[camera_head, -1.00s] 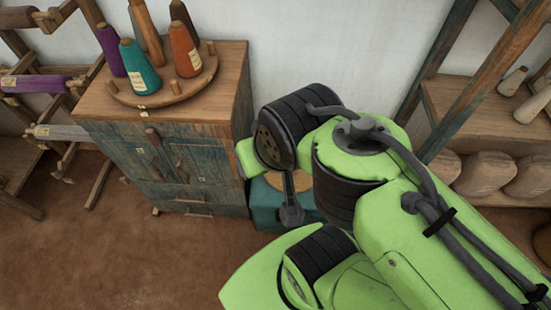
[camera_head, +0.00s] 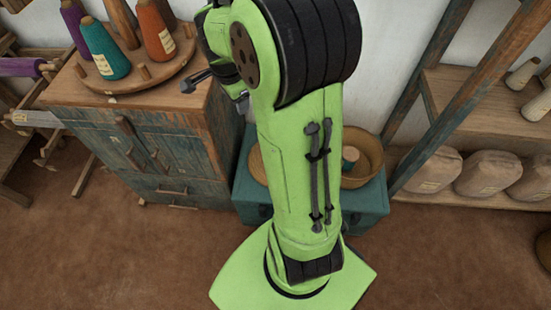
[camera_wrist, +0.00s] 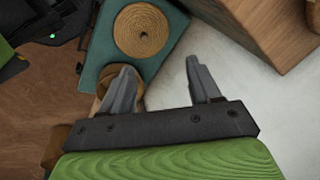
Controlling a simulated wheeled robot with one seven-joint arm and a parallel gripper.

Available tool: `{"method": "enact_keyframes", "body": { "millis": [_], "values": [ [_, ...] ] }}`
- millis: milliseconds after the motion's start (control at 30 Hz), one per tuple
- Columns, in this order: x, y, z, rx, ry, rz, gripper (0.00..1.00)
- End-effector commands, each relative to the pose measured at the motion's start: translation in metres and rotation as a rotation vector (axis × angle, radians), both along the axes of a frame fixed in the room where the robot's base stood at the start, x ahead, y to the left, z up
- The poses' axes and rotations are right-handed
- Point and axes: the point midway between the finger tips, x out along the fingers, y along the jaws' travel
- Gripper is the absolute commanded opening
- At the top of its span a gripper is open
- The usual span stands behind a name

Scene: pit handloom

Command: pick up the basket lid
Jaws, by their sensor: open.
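The basket lid (camera_wrist: 141,30), a round coiled tan disc, lies flat on a teal chest (camera_wrist: 97,57) in the wrist view. In the head view, a tan edge of the lid (camera_head: 257,168) shows just left of my arm, which hides the rest. The round basket (camera_head: 366,163) stands on the same chest to the right, with a small teal item inside. My gripper (camera_wrist: 160,66) is open and empty. In the wrist view, its fingers point toward the lid but are apart from it. The left finger covers part of the tan basket.
A wooden cabinet (camera_head: 165,150) stands close left of the chest, with thread cones on a round wooden stand (camera_head: 140,80). A shelf (camera_head: 480,110) with wrapped bundles is on the right. The brown floor in front is clear.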

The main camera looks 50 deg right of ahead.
Motion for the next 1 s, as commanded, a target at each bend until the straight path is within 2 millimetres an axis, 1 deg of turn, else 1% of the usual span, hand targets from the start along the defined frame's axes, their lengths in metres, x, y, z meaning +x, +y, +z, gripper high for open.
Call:
{"method": "enact_keyframes", "body": {
  "millis": [33,67,100,167,200,267,300,367,400,500,600,667,767,800,1000],
  "values": [
    [0.008,-0.020,-0.034,0.043,0.003,-0.143,0.62],
    [0.013,-0.031,-0.049,0.067,-0.004,-0.234,0.62],
    [0.019,-0.046,-0.072,0.101,-0.012,-0.358,0.62],
    [0.024,-0.068,-0.106,0.151,-0.025,-0.547,0.62],
    [0.026,-0.083,-0.130,0.183,-0.034,-0.675,0.62],
    [0.026,-0.104,-0.168,0.233,-0.048,-0.872,0.62],
    [0.024,-0.117,-0.194,0.266,-0.056,-1.005,0.62],
    [0.019,-0.135,-0.231,0.313,-0.067,-1.197,0.62],
    [0.015,-0.145,-0.254,0.338,-0.076,-1.315,0.62],
    [0.006,-0.161,-0.296,0.389,-0.092,-1.546,0.62],
    [0.000,-0.169,-0.317,0.412,-0.101,-1.668,0.62],
    [-0.001,-0.170,-0.323,0.416,-0.105,-1.693,0.62],
    [0.001,-0.170,-0.342,0.417,-0.102,-1.697,0.62],
    [0.002,-0.170,-0.353,0.416,-0.100,-1.696,0.62],
    [0.008,-0.171,-0.403,0.416,-0.100,-1.692,0.62]
  ]
}}
